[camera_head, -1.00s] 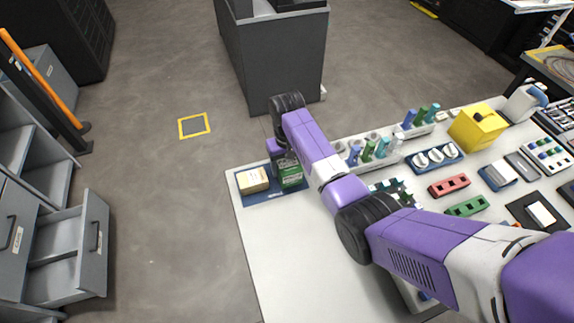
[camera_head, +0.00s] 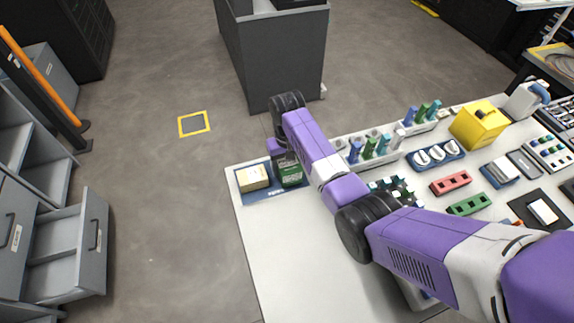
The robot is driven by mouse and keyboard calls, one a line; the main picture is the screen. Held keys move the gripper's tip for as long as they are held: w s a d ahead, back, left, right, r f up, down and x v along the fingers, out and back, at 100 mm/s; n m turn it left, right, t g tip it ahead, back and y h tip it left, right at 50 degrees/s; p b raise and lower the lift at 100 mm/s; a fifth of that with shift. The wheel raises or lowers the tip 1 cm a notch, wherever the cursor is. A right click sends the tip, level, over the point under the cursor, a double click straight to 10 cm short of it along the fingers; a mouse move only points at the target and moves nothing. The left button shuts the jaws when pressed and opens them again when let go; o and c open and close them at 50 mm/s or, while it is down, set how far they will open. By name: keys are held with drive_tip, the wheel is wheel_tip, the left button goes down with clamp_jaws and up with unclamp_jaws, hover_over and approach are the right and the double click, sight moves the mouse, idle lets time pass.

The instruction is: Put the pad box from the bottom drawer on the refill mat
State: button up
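The blue refill mat (camera_head: 262,194) lies at the far left corner of the white table. A tan box with a pale label (camera_head: 254,178) sits on its left part. A green box (camera_head: 290,174) is on or just above its right part, directly below my gripper (camera_head: 285,158); I cannot tell which of the two is the pad box. My arm reaches over the table, and the gripper's fingers are mostly hidden by the wrist and the green box. Whether they grip it is not clear. An open drawer (camera_head: 70,262) stands out of the grey cabinet at the lower left and looks empty.
Racks with coloured bottles (camera_head: 368,148), a yellow box (camera_head: 479,124) and red and green blocks (camera_head: 451,184) fill the table's right side. The table's front left area is clear. A dark grey bin (camera_head: 270,60) stands behind the table.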

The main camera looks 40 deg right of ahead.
drive_tip(key=shift+f, duration=0.1)
drive_tip(key=o, duration=1.9)
drive_tip(key=shift+r+b, duration=0.35)
drive_tip(key=shift+r, duration=3.5)
drive_tip(key=shift+w, duration=0.1)
